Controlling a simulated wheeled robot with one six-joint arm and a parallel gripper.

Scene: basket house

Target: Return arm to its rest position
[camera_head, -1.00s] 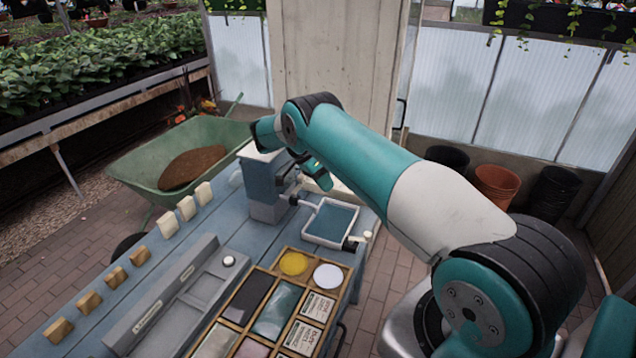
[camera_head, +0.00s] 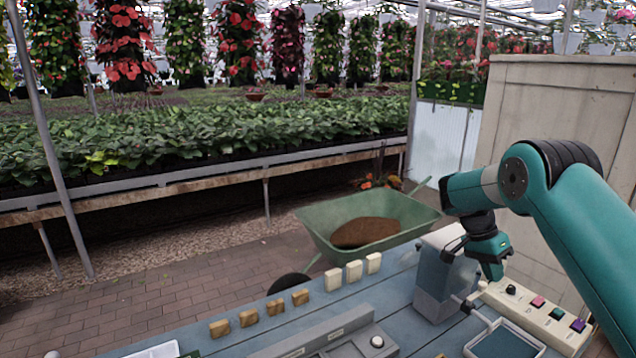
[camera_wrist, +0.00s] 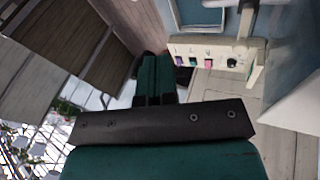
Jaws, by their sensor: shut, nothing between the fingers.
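My gripper (camera_head: 492,268) is teal and black.
A blue bench (camera_head: 385,300) carries cream blocks (camera_head: 354,271), wooden blocks (camera_head: 275,307), a grey rail and a white-rimmed tray (camera_head: 505,343). A green wheelbarrow (camera_head: 320,220) with soil stands behind. A tall pale cabinet (camera_head: 545,110) stands behind my arm.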

